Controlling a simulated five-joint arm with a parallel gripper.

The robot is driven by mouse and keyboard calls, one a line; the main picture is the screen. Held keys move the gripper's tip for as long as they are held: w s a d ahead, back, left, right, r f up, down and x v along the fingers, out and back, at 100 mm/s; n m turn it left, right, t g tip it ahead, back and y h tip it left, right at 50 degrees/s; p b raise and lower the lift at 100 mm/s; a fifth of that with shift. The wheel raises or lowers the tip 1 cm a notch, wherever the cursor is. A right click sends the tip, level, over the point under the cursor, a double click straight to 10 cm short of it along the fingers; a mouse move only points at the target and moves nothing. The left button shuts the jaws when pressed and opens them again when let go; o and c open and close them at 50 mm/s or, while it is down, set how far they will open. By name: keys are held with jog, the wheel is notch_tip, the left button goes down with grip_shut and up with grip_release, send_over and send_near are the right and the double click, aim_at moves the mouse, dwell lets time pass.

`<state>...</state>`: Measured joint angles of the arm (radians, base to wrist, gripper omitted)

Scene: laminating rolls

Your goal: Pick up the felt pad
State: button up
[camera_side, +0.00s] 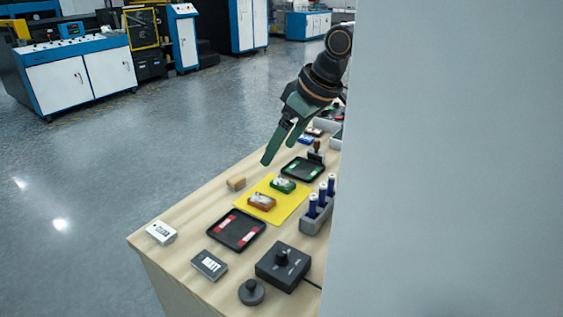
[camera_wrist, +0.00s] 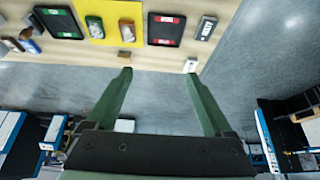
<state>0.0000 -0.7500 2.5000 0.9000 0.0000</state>
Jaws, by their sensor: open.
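No piece is plainly marked as the felt pad. A small tan block (camera_side: 236,183) lies on the table beside the yellow mat (camera_side: 297,208); it may be the pad, but I cannot be sure. It also shows in the wrist view (camera_wrist: 124,55), near the left fingertip in the picture. A green piece (camera_side: 282,185) and a brown piece (camera_side: 262,201), both with whitish tops, lie on the mat. My gripper (camera_side: 281,152) is open and empty, above the table's far left edge. In the wrist view its fingers (camera_wrist: 158,74) are spread with nothing between them.
Two black trays, one with red marks (camera_side: 236,230) and one with green (camera_side: 303,169), flank the mat. A grey holder with blue-topped tubes (camera_side: 316,214), a black knob box (camera_side: 283,267) and a white device (camera_side: 161,232) stand around. A grey panel hides the right side.

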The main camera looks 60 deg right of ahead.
jog(key=m+g, duration=0.6)
jog(key=m, duration=1.3)
send_over(235, 178)
jog(key=f, duration=1.8)
jog(key=shift+s+a+f, duration=0.15)
jog(key=shift+s, duration=0.25)
jog(key=shift+w+d+f, duration=0.1)
jog(key=shift+w+f, duration=0.05)
jog(key=shift+f, duration=1.15)
jog(key=shift+w+d+f, duration=0.1)
jog(key=shift+w+f, duration=0.05)
jog(key=shift+f, duration=1.15)
grip_shut()
